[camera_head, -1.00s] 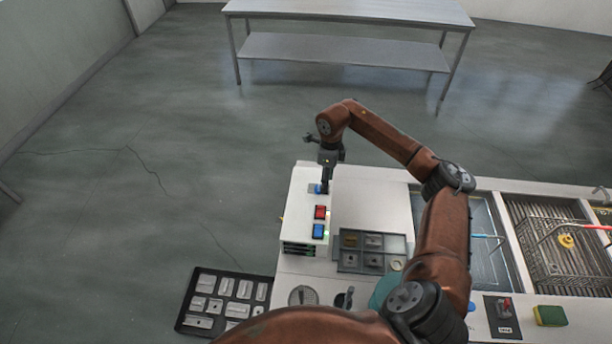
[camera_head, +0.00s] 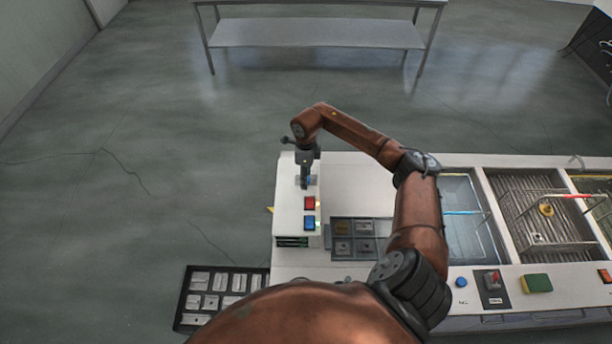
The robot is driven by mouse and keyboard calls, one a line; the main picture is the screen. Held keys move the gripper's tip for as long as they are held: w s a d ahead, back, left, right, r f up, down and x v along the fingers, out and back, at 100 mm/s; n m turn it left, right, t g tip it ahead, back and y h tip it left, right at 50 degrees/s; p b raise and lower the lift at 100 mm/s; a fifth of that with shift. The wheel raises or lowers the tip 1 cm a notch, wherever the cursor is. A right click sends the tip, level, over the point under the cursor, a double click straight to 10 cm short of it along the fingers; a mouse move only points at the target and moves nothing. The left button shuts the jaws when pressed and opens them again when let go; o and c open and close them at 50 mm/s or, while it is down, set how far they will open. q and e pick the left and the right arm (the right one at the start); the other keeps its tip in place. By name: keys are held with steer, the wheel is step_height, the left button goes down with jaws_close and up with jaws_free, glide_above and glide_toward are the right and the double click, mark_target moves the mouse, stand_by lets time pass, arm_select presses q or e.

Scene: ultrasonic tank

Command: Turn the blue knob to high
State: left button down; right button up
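The blue knob (camera_head: 309,180) is on top of the white control box, near its far end. Only a small bit of blue shows; my gripper covers most of it. My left gripper (camera_head: 305,184) points straight down at the knob, its fingertips at or right beside it. The fingers look like one narrow dark bar, so their gap and any grip on the knob cannot be made out. The knob's setting marks are too small to read. My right gripper is not in view.
A red button (camera_head: 309,203) and a blue button (camera_head: 309,223) sit on the box nearer me. Right of it are a grey compartment tray (camera_head: 333,256), a tank (camera_head: 470,215) and a wire basket (camera_head: 540,232). A black parts tray (camera_head: 180,318) is at lower left.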

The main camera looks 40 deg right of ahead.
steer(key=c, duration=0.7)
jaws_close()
arm_select(q)
steer(key=shift+s, duration=0.15)
